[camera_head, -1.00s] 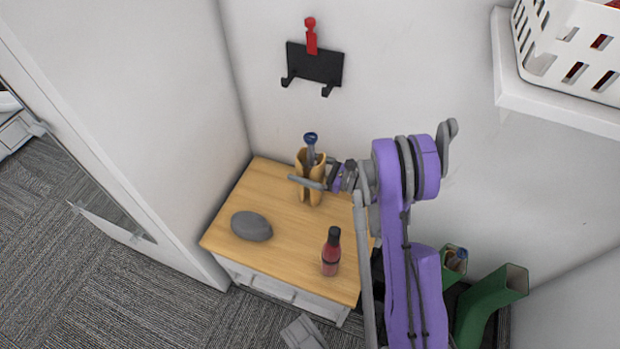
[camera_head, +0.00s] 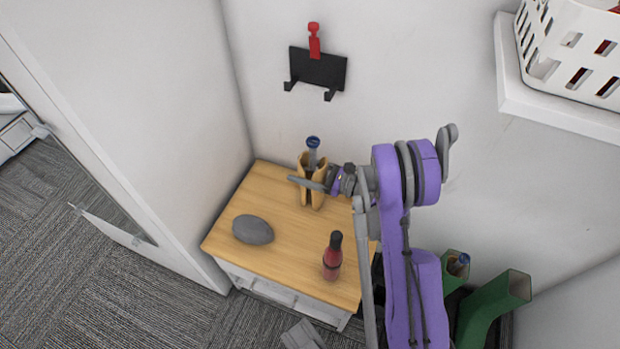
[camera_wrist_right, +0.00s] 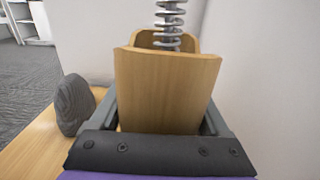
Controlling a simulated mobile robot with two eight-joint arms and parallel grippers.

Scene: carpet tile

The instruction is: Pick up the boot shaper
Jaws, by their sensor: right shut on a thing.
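The boot shaper (camera_head: 305,193) is a tan wooden form with a metal spring and a blue-topped stem. It stands upright on the wooden top of a small cabinet, near the wall. My right gripper (camera_head: 314,184) comes in from the right and is shut on it. In the right wrist view the wooden body (camera_wrist_right: 165,88) fills the space between the two grey fingers, with the spring rising above it. Whether its base touches the cabinet top is hidden. My left gripper is not in view.
On the cabinet top (camera_head: 285,262) are a grey oval object (camera_head: 253,229) and a red bottle (camera_head: 332,257). Green boots (camera_head: 490,305) stand at the lower right. A black rack (camera_head: 317,69) with a red item hangs on the wall. A white basket (camera_head: 575,50) sits on a shelf.

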